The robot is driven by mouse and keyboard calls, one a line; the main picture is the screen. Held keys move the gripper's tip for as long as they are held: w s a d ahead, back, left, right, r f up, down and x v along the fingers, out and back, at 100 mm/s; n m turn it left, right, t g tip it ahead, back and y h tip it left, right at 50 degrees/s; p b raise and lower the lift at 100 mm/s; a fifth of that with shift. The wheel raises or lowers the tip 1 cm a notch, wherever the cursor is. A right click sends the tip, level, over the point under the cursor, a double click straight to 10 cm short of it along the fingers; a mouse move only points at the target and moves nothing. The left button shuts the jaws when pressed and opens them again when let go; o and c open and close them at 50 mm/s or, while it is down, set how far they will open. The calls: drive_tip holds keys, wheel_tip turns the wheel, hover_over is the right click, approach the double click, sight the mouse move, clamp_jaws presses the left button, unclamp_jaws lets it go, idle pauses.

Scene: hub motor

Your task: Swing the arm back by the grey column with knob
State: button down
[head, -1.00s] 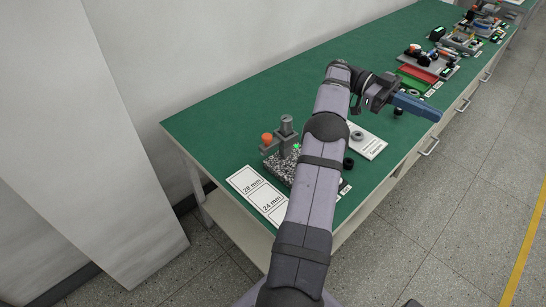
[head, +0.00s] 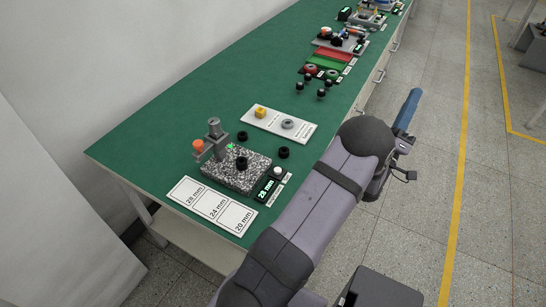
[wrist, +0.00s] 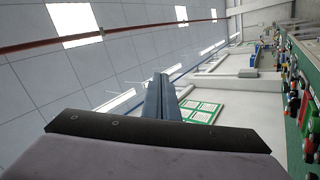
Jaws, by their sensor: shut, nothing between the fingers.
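The grey column (head: 216,140) stands upright at the back left of a speckled stone plate (head: 250,175) on the green table. An orange knob (head: 198,146) is beside its left side. My gripper (head: 411,98) is to the right of the column, out past the table's front edge over the floor. Its blue fingers also show in the wrist view (wrist: 161,84), pressed together with nothing between them. The column cannot be made out in the wrist view.
A white tray (head: 262,122) holds a yellow part and a grey ring behind the plate. Black rings (head: 283,152) lie around. A size card (head: 212,205) lies in front. A small display (head: 266,190) is at the plate's right. Several stations stand farther back.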

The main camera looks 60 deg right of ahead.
drive_tip(key=w+a+f+n+t+y, duration=0.3)
drive_tip(key=w+a+f+t+y, duration=0.35)
drive_tip(key=w, duration=0.45)
drive_tip(key=w+a+f+n+t+y, duration=0.3)
drive_tip(key=w+a+f+t+y, duration=0.15)
drive_tip(key=w+f+t, duration=0.45)
drive_tip(key=w+a+f+t+y, duration=0.2)
drive_tip(key=w+a+y, duration=0.3)
drive_tip(key=a, duration=0.5)
drive_tip(key=w+a+f+t+y, duration=0.1)
drive_tip(key=w+a+t+y, duration=0.2)
drive_tip(key=w+a+y, duration=0.2)
drive_tip(key=a+y, duration=0.3)
drive_tip(key=a, duration=0.3)
drive_tip(key=shift+w+f+m+t, duration=0.3)
drive_tip(key=shift+w+f+t, duration=0.05)
drive_tip(key=shift+w, duration=0.1)
drive_tip(key=p, duration=0.4)
approach(199, 159)
drive_tip(key=w, duration=0.5)
drive_tip(key=shift+d, duration=0.2)
drive_tip(key=shift+w+d, duration=0.1)
drive_tip(key=shift+w, duration=0.6)
